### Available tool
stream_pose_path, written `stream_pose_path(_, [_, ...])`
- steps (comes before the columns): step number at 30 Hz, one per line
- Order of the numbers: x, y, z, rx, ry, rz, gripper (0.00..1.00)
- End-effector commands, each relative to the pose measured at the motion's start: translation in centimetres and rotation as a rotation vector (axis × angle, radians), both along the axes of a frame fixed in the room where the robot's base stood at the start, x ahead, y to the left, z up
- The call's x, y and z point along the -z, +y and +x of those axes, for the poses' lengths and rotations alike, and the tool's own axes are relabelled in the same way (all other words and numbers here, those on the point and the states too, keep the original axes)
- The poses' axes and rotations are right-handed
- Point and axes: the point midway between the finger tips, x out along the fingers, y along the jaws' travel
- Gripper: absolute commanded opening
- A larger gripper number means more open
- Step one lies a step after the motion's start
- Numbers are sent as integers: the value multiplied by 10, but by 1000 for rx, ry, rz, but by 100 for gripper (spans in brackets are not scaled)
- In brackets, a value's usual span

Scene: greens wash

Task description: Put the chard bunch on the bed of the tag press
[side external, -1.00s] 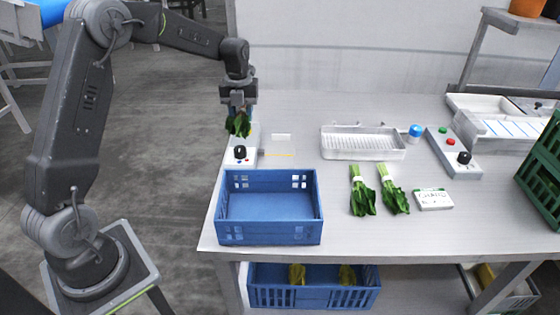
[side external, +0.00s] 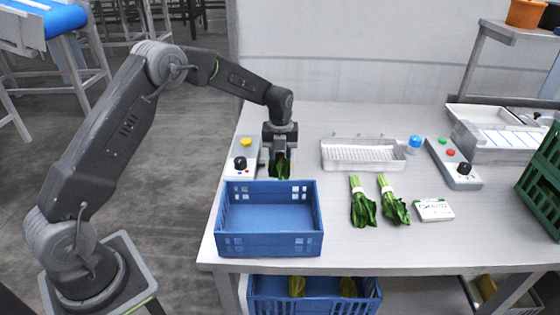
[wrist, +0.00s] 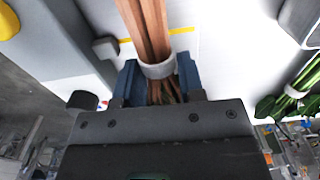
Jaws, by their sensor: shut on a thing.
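My gripper (side external: 280,152) is shut on the chard bunch (side external: 280,168), whose dark green leaves hang below the jaws. In the wrist view, the blue fingers (wrist: 158,82) clasp the bunch at its white band (wrist: 159,69), with reddish-brown stems (wrist: 148,30) reaching up the picture. The tag press has a grey box (side external: 240,158) with a yellow button and black knob. Its pale bed, marked by a yellow line (wrist: 182,31), lies under the held bunch and is mostly hidden in the side view. I cannot tell whether the bunch touches the bed.
An empty blue crate (side external: 268,238) stands just in front of the press. Two green bunches (side external: 362,204) (side external: 393,203) and a label block (side external: 433,210) lie to the right. A ribbed white tray (side external: 362,155) and a second control box (side external: 453,164) stand further back. A green crate is at the right edge.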

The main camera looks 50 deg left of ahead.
Motion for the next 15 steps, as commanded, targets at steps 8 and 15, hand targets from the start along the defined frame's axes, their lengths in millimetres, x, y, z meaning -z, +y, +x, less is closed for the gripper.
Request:
stream_pose_path(8, [23,0,0,0,1,-1,11])
stream_pose_path(15, [26,1,-1,0,1,0,11])
